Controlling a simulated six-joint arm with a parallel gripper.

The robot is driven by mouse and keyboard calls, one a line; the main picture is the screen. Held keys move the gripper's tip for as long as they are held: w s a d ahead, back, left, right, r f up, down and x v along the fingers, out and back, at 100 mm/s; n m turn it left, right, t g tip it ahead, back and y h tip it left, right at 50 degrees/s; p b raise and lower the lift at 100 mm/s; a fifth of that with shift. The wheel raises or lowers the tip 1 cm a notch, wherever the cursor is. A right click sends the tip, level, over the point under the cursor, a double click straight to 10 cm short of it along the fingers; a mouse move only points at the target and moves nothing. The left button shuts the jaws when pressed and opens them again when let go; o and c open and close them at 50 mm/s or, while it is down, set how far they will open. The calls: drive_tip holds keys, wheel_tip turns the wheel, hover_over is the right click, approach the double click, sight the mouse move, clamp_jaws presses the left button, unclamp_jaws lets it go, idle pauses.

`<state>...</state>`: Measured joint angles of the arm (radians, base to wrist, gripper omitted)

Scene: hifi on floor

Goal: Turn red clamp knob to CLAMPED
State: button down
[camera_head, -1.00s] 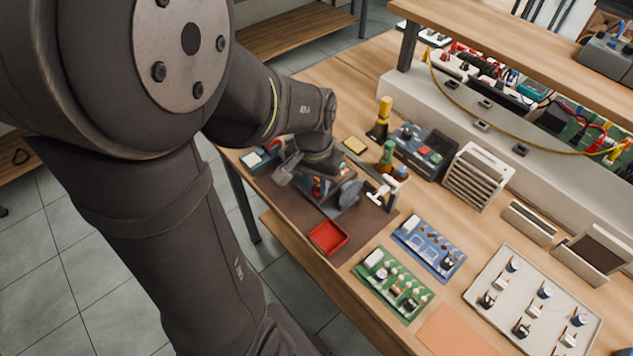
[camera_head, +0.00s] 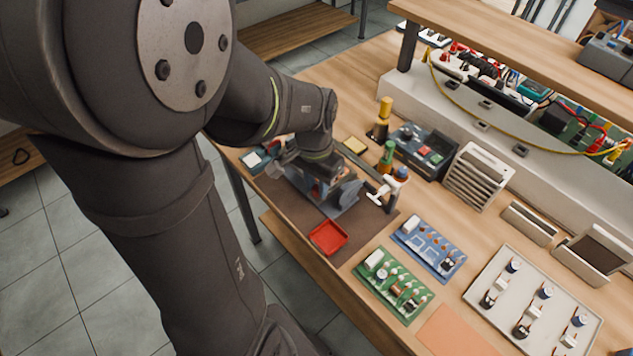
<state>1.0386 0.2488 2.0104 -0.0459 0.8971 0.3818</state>
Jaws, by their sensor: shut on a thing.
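My gripper (camera_head: 314,172) points down over a grey fixture with a round grey disc (camera_head: 347,192), on the brown mat (camera_head: 285,195) at the table's near left. It is shut on a small red part at the fixture, which looks like the red clamp knob (camera_head: 317,189). My wrist and fingers cover most of the knob. Its markings, including any CLAMPED label, are too small to read.
A red tray (camera_head: 328,237) lies just in front of the fixture. A white-handled tool (camera_head: 384,190), a green-topped item (camera_head: 387,153) and a yellow-topped one (camera_head: 384,112) stand close on the right. A green board (camera_head: 372,283) and a blue board (camera_head: 410,250) lie farther right.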

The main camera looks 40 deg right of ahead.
sight(314, 186)
drive_tip(key=c, duration=1.2)
unclamp_jaws()
drive_tip(key=shift+c, duration=0.2)
wheel_tip(314, 186, up, 18)
drive_tip(key=shift+w+f, duration=0.25)
drive_tip(key=shift+w, duration=0.1)
drive_tip(key=shift+f, duration=0.1)
drive_tip(key=f, duration=1.7)
drive_tip(key=shift+s+f, duration=0.15)
drive_tip(key=shift+s, duration=0.2)
